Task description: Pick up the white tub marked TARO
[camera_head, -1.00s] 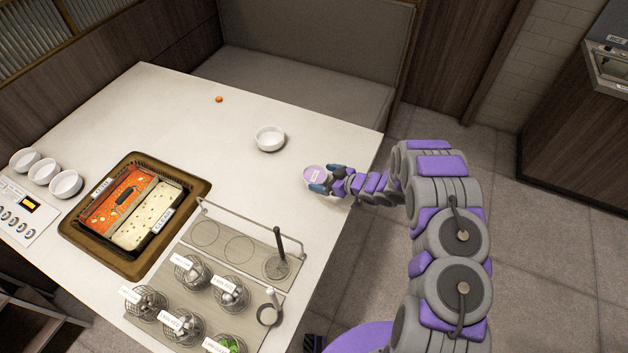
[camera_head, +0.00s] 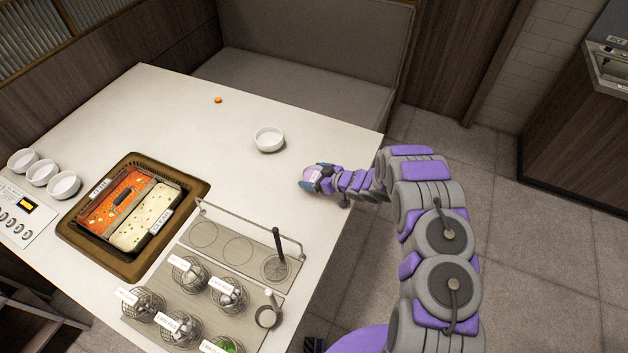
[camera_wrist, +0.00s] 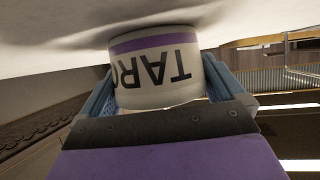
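The white tub marked TARO (camera_wrist: 155,75) has a purple band and fills the middle of the wrist view, its lettering upside down. In the head view the tub (camera_head: 313,174) is at the table's right side, largely covered by my gripper (camera_head: 311,181). In the wrist view my gripper (camera_wrist: 160,88) has one blue finger on each side of the tub. The fingers lie close along its sides; whether they press on it is not clear. The tub appears to be on the table top.
A white bowl (camera_head: 269,139) stands behind and left on the table (camera_head: 215,140). A hot pot (camera_head: 131,215) with red and pale broths sits at left. A rack (camera_head: 205,308) with several wire baskets and a ladle is at the front. A small orange piece (camera_head: 218,100) lies at the back.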

